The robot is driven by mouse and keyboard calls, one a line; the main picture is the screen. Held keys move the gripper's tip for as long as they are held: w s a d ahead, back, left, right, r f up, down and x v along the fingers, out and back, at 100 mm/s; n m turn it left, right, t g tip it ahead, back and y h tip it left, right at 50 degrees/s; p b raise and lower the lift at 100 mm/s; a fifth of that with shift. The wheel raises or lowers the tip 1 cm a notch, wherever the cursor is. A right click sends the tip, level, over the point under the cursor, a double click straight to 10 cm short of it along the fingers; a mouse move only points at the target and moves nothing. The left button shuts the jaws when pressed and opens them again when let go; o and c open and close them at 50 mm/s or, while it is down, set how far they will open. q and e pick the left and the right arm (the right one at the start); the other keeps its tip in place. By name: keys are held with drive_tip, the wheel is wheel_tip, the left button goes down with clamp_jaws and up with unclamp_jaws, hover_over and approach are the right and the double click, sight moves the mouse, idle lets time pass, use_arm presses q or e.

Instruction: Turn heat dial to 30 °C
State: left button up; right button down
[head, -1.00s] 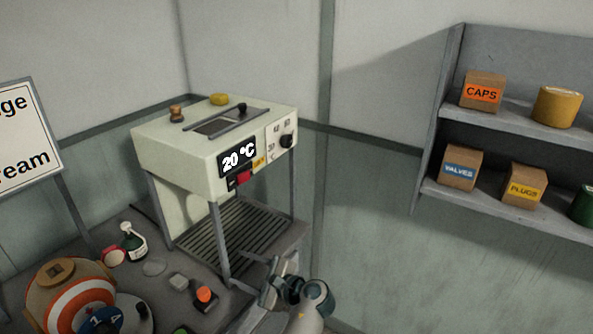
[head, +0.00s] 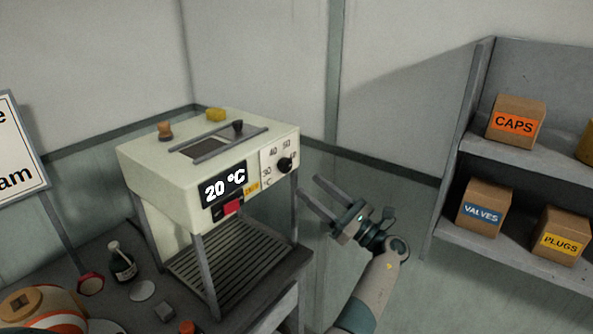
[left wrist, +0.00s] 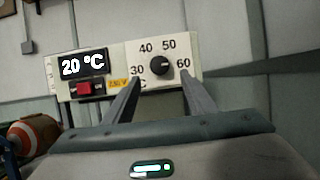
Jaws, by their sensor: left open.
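The press machine (head: 150,160) is a cream box on grey legs. Its black display (head: 225,188) reads 20 °C. The black heat dial (head: 284,164) sits at the right end of the front panel; in the left wrist view the dial (left wrist: 160,66) has 30, 40, 50 and 60 printed around it. My left gripper (head: 312,190) is open and empty, right of the machine and a little below the dial. In the left wrist view its fingers (left wrist: 158,92) reach towards the panel, below the dial and apart from it. My right gripper is not in view.
A red switch (head: 232,207) sits under the display. A slatted tray (head: 225,265) lies below the machine. A shelf (head: 470,150) with boxes stands at the right.

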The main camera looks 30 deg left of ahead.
sight(288, 168)
use_arm(q)
drive_tip(key=p+x, duration=0.4)
drive_tip(key=x, duration=0.2)
drive_tip(key=shift+a+r, duration=0.1)
drive_tip(key=shift+a, duration=0.1)
drive_tip(key=shift+a+r, duration=0.1)
drive_tip(key=shift+a, duration=0.45)
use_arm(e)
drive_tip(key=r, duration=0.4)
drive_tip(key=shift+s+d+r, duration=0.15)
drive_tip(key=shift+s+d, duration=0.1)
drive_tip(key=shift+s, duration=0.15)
use_arm(q)
drive_tip(key=shift+c, duration=0.4)
drive_tip(key=c, duration=1)
drive_tip(key=shift+o, duration=0.2)
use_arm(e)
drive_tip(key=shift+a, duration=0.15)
